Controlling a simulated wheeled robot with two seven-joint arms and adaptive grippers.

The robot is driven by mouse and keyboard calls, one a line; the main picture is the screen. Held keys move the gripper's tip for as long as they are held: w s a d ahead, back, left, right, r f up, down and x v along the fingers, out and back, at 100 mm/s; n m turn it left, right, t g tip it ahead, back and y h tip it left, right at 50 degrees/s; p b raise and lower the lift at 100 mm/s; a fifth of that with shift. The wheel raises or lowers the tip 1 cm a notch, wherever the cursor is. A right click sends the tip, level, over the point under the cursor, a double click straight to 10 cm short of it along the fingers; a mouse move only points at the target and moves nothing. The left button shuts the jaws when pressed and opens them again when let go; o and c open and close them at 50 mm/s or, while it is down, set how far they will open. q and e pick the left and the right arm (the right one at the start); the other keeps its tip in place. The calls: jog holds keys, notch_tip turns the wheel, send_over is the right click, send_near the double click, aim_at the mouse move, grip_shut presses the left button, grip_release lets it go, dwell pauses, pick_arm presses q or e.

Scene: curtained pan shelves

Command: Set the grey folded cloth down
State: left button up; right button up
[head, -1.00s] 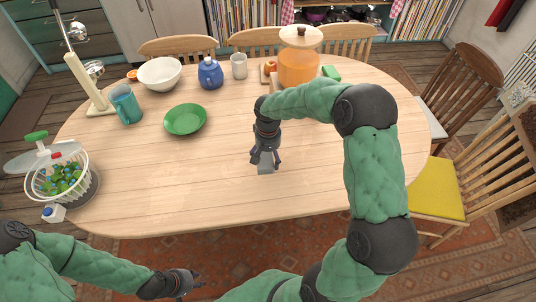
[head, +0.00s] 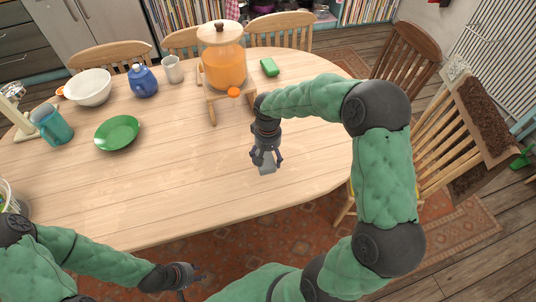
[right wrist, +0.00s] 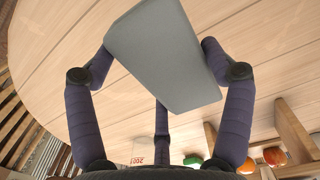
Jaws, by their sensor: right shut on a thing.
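The grey folded cloth (head: 266,168) is a small flat block in my right gripper (head: 266,158), over the right part of the wooden table (head: 190,190). In the right wrist view the cloth (right wrist: 165,55) fills the upper middle, tilted, with dark fingers at its left and right edges and one below it. My right gripper is shut on the cloth. I cannot tell whether the cloth touches the tabletop. My left gripper (head: 190,279) is low in the head view, in front of the table's near edge; its fingers are too small to read.
A green plate (head: 117,132), blue pot (head: 142,82), white bowl (head: 88,88) and teal jug (head: 52,125) are on the left. The table's middle is clear. Chairs surround it.

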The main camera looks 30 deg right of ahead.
jog(key=shift+f+b, duration=1.6)
jog(key=shift+f, duration=0.95)
jog(key=shift+f, duration=0.1)
jog(key=shift+f+b, duration=0.45)
jog(key=shift+f, duration=0.2)
jog(key=shift+f, duration=0.25)
jog(key=o, duration=1)
